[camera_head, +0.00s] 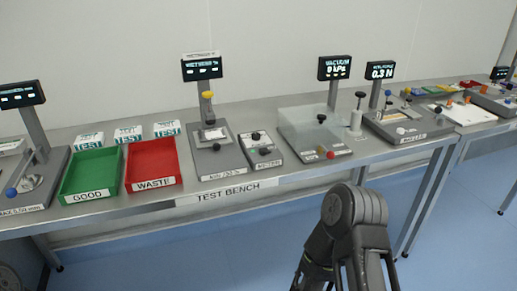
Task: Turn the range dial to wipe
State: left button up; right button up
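I cannot tell which knob in view is the range dial, nor where any pointer or the wipe mark is. A dark grey jointed part of my arm (355,215) rises at the bottom, right of centre, in front of the bench and apart from it. Neither gripper's fingertips can be made out.
The steel bench (290,176) holds a green GOOD tray (89,196), a red WASTE tray (154,184), a wetness tester (221,162), a clear vacuum chamber (312,130) and a force tester (408,127). A second table (477,128) adjoins at right. Blue floor is open in front.

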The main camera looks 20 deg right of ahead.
aim_at(256, 137)
jog(key=i+l, duration=0.2)
jog(key=i, duration=0.2)
jog(key=z, duration=1.7)
